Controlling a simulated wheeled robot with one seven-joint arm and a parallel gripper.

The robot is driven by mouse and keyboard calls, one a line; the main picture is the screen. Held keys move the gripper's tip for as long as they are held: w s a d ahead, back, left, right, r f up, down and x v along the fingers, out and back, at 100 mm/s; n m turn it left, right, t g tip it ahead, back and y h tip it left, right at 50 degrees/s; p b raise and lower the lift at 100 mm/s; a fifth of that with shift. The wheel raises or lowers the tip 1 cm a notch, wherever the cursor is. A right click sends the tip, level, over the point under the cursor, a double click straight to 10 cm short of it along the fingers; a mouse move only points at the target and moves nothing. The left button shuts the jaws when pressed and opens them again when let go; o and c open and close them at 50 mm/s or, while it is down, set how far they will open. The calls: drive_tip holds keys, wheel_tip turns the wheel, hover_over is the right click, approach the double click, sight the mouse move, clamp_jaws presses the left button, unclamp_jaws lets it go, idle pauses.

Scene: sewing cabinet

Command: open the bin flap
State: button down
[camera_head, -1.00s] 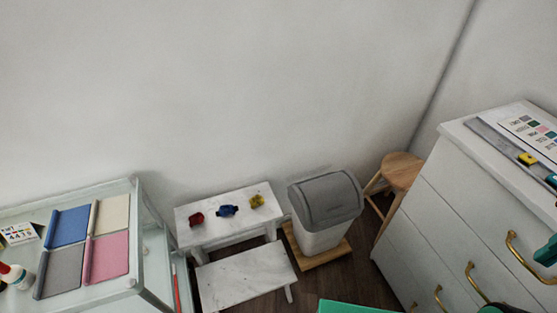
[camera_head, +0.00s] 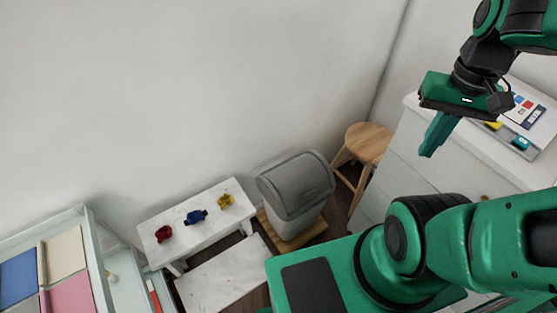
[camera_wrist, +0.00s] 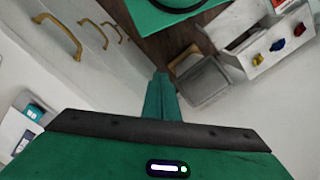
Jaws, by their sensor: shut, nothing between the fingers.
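The bin (camera_head: 298,195) is light grey with a darker grey domed lid. Its flap (camera_head: 292,178) looks closed in the head view. The bin stands on a wooden board (camera_head: 290,238) against the wall. In the wrist view the bin (camera_wrist: 205,82) shows beyond and to the right of my fingertips, well apart from them. My gripper (camera_head: 430,150) is green, points down and is shut and empty. It hangs in the air to the right of the bin, in front of the white cabinet. The shut fingers also show in the wrist view (camera_wrist: 159,80).
A white step stool (camera_head: 150,217) left of the bin bears a red, a blue and a yellow item. A wooden stool (camera_head: 368,140) stands right of the bin. The white drawer cabinet (camera_head: 400,155) has brass handles (camera_wrist: 62,35). A pale cart (camera_head: 95,225) stands at the left.

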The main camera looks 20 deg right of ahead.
drive_tip(key=w+a+f+n, duration=0.2)
drive_tip(key=w+f, duration=0.1)
drive_tip(key=w, duration=0.6)
drive_tip(key=w+a+f+n+h, duration=0.1)
drive_tip(key=w+a+f+n, duration=0.15)
drive_tip(key=w, duration=0.75)
drive_tip(key=w+a+f+n, duration=0.15)
drive_tip(key=w+f, duration=0.25)
drive_tip(key=w, duration=0.5)
drive_tip(key=w+a+f+n, duration=0.2)
drive_tip(key=w+a+f, duration=0.5)
drive_tip(key=f, duration=0.4)
drive_tip(key=w+a+f+n, duration=0.2)
drive_tip(key=w+a+f, duration=0.3)
drive_tip(key=a+f, duration=0.5)
drive_tip(key=shift+y, duration=0.4)
drive_tip(key=f, duration=0.4)
drive_tip(key=s+d+f, duration=0.1)
drive_tip(key=f, duration=0.8)
drive_tip(key=shift+s+d+f, duration=0.15)
drive_tip(key=shift+s+f, duration=0.05)
drive_tip(key=shift+s, duration=0.1)
drive_tip(key=shift+s+d+f, duration=0.1)
drive_tip(key=shift+s+f, duration=0.2)
drive_tip(key=shift+f, duration=0.1)
